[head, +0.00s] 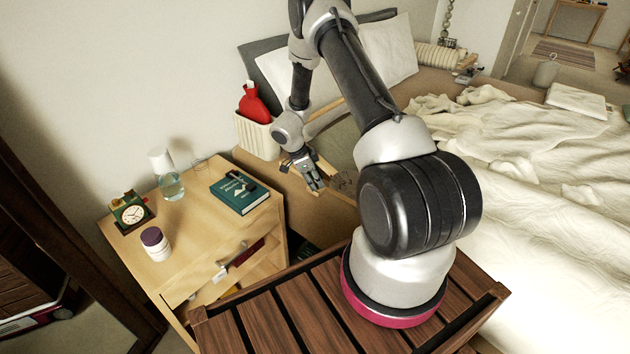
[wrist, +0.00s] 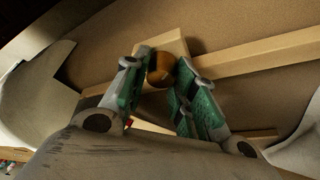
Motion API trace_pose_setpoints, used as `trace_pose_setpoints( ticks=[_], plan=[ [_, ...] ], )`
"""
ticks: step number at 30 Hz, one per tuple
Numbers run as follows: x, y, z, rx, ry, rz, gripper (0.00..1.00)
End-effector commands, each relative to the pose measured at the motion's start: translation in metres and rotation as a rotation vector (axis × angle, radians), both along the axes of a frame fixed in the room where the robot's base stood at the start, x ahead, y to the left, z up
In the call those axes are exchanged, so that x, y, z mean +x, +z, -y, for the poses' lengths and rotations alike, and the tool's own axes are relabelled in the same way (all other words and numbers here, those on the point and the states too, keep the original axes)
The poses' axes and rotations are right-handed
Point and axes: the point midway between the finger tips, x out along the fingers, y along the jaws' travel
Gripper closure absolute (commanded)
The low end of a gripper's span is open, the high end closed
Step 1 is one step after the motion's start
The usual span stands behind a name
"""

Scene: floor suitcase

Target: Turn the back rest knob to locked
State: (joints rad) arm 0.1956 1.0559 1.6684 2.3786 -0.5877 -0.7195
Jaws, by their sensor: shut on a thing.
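The back rest knob (wrist: 161,66) is a round, amber-brown knob on a pale wooden block in the wrist view. My gripper (wrist: 158,80) has its green-padded fingers on either side of the knob and is shut on it. A pale wooden bar (wrist: 260,52) runs right from the block across a brown panel. In the head view my gripper (head: 314,184) reaches down beside the bed, between the nightstand and the mattress. The knob cannot be made out there, and its locked or unlocked marking does not show.
A white bin (head: 257,137) with a red hot water bottle (head: 257,104) stands behind my gripper. The bed (head: 520,230) fills the right.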

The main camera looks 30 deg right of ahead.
Motion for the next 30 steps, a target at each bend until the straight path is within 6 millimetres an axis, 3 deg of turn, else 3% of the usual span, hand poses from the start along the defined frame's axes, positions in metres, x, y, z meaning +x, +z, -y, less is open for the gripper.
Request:
trace_pose_setpoints(
  ticks=[15,16,17,26,30],
  plan=[
    [0.0027,0.0012,0.0003,0.000,-0.019,0.006,0.97],
    [0.0027,0.0012,0.0003,0.000,-0.019,0.006,0.71],
    [0.0027,0.0012,0.0003,0.000,-0.019,0.006,0.66],
    [0.0014,0.0009,0.0000,0.000,-0.019,0.003,0.65],
    [0.0036,0.0100,-0.0033,0.000,-0.019,0.006,0.65]
  ],
)
